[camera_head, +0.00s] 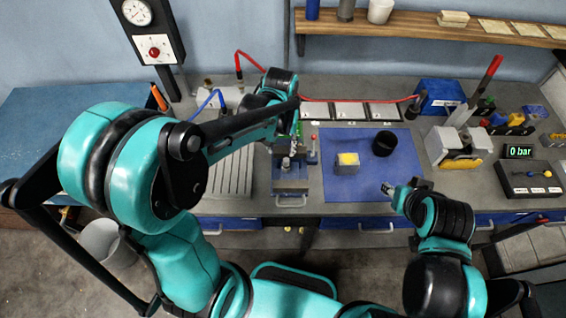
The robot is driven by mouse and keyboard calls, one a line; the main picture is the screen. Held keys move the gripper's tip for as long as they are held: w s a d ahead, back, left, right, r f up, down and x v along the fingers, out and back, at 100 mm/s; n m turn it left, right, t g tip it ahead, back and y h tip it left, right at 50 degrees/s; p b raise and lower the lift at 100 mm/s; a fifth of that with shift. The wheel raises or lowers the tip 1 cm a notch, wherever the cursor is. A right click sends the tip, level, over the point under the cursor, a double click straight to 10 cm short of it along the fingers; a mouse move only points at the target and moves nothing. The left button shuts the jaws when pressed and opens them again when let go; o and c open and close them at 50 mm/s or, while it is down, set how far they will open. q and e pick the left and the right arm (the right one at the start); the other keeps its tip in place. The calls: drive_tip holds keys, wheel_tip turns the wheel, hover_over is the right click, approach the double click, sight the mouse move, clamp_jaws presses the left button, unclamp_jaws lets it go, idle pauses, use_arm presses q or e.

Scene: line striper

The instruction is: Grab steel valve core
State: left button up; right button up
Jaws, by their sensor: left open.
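A small steel piece (285,163), which looks like the valve core, stands upright on a grey metal fixture (290,184) near the front of the bench. My left arm comes in from the left and its gripper (296,140) is open, pointing down just above and behind the steel piece. The wrist hides part of that area, and I cannot tell whether the fingers touch anything. My right gripper (389,189) is at the front right edge of the blue mat (345,185). It is small and its fingers are unclear.
On the mat are a yellow-and-white block (347,162) and a black cup (384,144). A ribbed grey tray (230,175) lies left of the fixture.

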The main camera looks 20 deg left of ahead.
sight(287, 159)
use_arm(q)
drive_tip(key=f, duration=0.2)
drive_tip(key=d+f+b, duration=0.1)
drive_tip(key=f, duration=0.5)
drive_tip(key=shift+w+d, duration=0.15)
drive_tip(key=shift+d, duration=0.2)
drive_tip(key=shift+c, duration=0.4)
clamp_jaws()
